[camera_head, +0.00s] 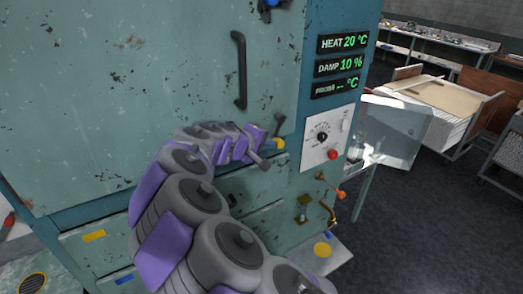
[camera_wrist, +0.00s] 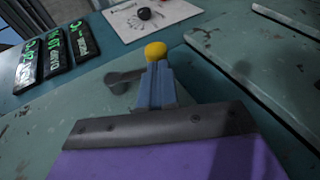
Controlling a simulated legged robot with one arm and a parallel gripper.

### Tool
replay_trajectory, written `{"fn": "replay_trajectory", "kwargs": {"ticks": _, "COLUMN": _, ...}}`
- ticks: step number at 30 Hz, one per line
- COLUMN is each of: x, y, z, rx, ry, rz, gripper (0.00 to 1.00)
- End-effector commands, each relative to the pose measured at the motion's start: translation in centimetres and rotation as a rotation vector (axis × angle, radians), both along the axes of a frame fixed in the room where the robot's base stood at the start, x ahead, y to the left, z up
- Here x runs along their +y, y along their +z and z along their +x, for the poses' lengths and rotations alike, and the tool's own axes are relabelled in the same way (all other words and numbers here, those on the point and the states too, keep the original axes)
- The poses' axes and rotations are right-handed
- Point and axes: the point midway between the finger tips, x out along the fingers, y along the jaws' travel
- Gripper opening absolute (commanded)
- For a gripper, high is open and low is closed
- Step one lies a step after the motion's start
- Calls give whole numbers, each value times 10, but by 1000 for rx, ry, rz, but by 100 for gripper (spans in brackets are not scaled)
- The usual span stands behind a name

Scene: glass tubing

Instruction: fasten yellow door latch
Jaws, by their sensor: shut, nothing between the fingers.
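The yellow door latch shows as a yellow knob (camera_head: 279,144) at the lower right of the large teal door in the head view. In the wrist view its yellow knob (camera_wrist: 155,50) is just beyond my fingertips, and a dark lever (camera_wrist: 124,80) lies to their left. My gripper (camera_head: 268,143) is shut and empty, right at the knob; I cannot tell whether it touches it. In the wrist view my blue-grey fingers (camera_wrist: 157,72) point at the knob and hide part of the latch.
A dark bar handle (camera_head: 240,70) is on the door (camera_head: 140,90). A white dial panel (camera_head: 327,137) with a red button and green readouts (camera_head: 342,65) stand to the right. Orange and brass valve fittings (camera_head: 330,205) are below. A clear panel (camera_head: 392,130) juts out at right.

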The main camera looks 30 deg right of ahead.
Motion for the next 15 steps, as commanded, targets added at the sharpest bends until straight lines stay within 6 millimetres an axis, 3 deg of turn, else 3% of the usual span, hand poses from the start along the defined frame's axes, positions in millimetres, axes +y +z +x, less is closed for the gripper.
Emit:
{"fn": "replay_trajectory", "kwargs": {"ticks": 6, "x": -12, "y": -9, "z": 0, "rx": -5, "ry": 1, "rz": -106, "gripper": 0}}
{"fn": "replay_trajectory", "kwargs": {"ticks": 15, "x": -15, "y": -14, "z": 1, "rx": -7, "ry": 1, "rz": -109, "gripper": 0}}
